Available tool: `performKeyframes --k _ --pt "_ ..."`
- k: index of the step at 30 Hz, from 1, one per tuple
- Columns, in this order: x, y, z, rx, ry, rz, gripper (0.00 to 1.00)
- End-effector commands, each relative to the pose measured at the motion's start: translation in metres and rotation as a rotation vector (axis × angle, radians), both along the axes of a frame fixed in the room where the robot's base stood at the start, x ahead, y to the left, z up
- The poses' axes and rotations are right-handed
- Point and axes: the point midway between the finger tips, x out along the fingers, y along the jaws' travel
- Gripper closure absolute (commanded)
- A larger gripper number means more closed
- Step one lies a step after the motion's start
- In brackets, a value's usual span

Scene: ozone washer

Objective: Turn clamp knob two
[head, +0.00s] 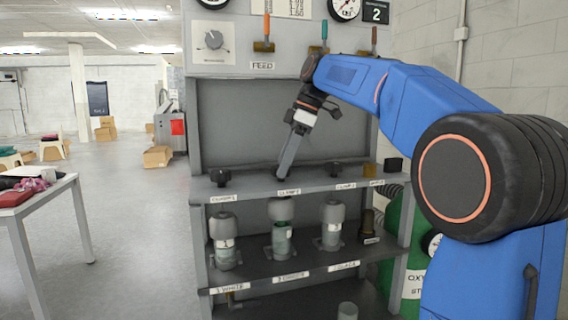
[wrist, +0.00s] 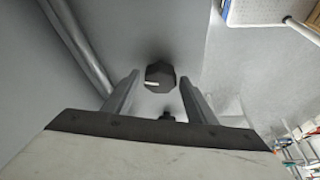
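Clamp knob two is the middle dark knob on the upper shelf, above the middle label (head: 288,192); my gripper mostly hides it in the head view. In the wrist view a dark, many-sided knob (wrist: 161,74) with a short pale mark lies between my fingertips. My gripper (head: 285,172) points down at the middle knob's place. In the wrist view my gripper (wrist: 160,78) is open, one finger on each side of the knob, with a visible gap on both sides. I cannot tell how far down the fingers reach around it.
A left knob (head: 220,177) and a right knob (head: 336,170) stand on the same upper shelf (head: 252,189). Capped canisters (head: 227,240) stand on the shelf below.

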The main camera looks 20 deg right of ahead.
Motion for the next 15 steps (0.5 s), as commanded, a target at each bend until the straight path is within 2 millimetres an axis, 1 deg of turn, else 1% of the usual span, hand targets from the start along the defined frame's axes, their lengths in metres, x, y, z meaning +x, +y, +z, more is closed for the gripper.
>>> performKeyframes --k 1,2,3,4,11,15 --pt "0.0000 0.0000 0.0001 0.000 0.000 0.000 0.62" --pt "0.0000 0.0000 0.0001 0.000 0.000 0.000 0.69" --pt "0.0000 0.0000 0.0001 0.000 0.000 0.000 0.79" --pt "0.0000 -0.0001 0.0002 0.000 0.000 0.000 0.85" --pt "-0.0002 -0.0001 0.0004 0.000 0.000 -0.011 0.84" --pt "-0.0011 0.0000 0.0006 0.000 -0.001 -0.046 0.84"
